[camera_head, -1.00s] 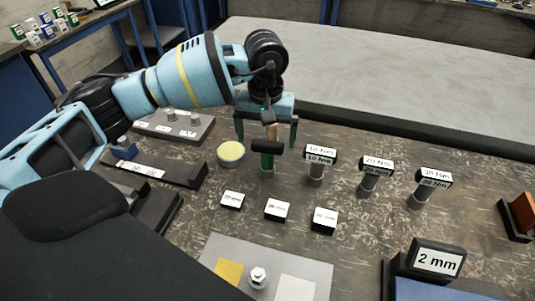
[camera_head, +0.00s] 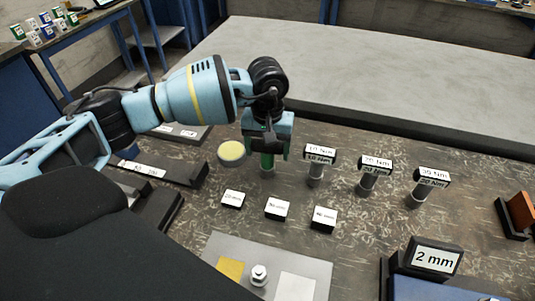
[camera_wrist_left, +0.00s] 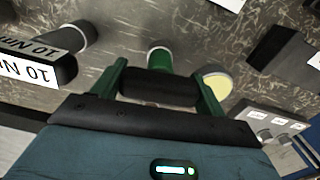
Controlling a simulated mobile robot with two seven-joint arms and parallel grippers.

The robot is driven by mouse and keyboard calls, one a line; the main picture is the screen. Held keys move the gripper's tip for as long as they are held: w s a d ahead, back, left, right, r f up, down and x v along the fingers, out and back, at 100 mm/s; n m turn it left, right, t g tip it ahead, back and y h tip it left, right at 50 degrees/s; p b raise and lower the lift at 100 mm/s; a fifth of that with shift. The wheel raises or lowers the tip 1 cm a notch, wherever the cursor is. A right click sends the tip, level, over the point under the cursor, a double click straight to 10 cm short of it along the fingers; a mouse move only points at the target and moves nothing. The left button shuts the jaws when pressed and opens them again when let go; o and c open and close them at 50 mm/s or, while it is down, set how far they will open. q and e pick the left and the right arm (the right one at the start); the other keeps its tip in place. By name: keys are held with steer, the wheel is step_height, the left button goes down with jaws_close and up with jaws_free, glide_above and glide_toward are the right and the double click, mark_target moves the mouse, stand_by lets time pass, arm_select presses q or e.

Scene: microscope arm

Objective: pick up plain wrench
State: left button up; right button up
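The plain wrench (camera_head: 267,162) stands upright on the bench, with a green shaft and a black crossbar that bears no label. In the left wrist view its black crossbar (camera_wrist_left: 158,87) lies between the fingers, with the green shaft beyond it. My left gripper (camera_head: 267,153) is down over the top of the wrench from above. Its green fingers (camera_wrist_left: 160,80) are drawn in on the two ends of the crossbar and look shut on it. The head view mostly hides the crossbar behind the gripper. My right gripper is not in view.
To the right stand labelled wrenches: 10 Nm (camera_head: 318,157), 20 Nm (camera_head: 375,168) and 30 Nm (camera_head: 430,180). A yellow-topped round tin (camera_head: 231,151) is close on the left. Small labelled blocks (camera_head: 276,208) lie in front, before a grey plate (camera_head: 220,247).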

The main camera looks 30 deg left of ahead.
arm_select(q)
steer(key=c, duration=0.6)
steer(key=shift+c, duration=0.2)
steer(key=shift+r, duration=0.15)
steer(key=shift+r, duration=0.25)
steer(key=r, duration=0.2)
steer(key=shift+s+d+r+b, duration=0.3)
steer(key=shift+s+d+r, duration=0.05)
steer(key=shift+s+r, duration=0.05)
steer(key=s+d+r+b, duration=0.1)
steer(key=s+d, duration=0.7)
steer(key=s, duration=0.4)
steer(key=shift+d+r, duration=0.25)
steer(key=shift+d, duration=0.05)
steer(key=shift+s, duration=0.15)
